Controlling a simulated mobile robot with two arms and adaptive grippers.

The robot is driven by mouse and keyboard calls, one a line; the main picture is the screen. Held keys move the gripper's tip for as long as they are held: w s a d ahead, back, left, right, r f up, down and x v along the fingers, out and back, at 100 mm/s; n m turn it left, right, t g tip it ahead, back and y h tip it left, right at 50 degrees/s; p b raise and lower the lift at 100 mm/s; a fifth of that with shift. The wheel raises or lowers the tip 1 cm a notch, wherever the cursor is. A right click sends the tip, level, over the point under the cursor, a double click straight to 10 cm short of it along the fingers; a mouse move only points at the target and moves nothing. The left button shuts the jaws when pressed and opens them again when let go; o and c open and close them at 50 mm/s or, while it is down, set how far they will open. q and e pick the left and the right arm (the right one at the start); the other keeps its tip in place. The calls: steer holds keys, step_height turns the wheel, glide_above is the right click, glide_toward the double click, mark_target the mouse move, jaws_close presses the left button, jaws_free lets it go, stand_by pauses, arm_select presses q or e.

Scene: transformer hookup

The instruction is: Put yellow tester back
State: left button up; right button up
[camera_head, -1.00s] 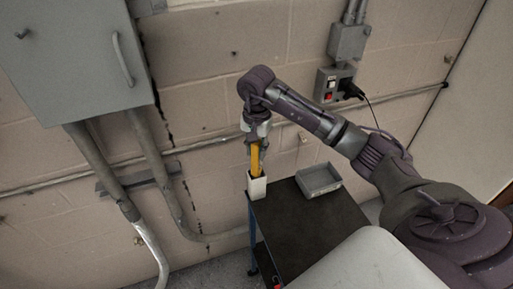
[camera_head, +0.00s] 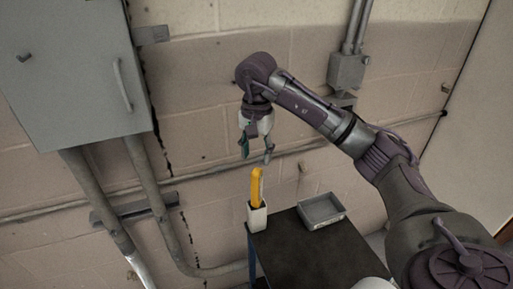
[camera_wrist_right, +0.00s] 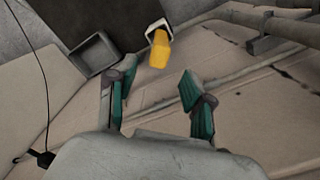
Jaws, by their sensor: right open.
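The yellow tester (camera_head: 256,187) stands upright in a white holder (camera_head: 257,217) at the left back corner of the dark cart. Its lower part is hidden inside the holder. It also shows in the right wrist view (camera_wrist_right: 160,50), with the white holder (camera_wrist_right: 157,27) around its far end. My right gripper (camera_head: 256,157) is above the tester, apart from it, with its fingers spread and nothing between them. In the right wrist view its two green-padded fingers (camera_wrist_right: 157,92) are wide apart. My left gripper is not in view.
A grey tray (camera_head: 321,210) sits on the dark cart top (camera_head: 300,255), right of the holder; it looks empty. A grey cabinet (camera_head: 75,70) and conduits (camera_head: 160,200) are on the wall at left. The cart top's front is clear.

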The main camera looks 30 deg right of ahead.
steer(key=shift+r, duration=1.5)
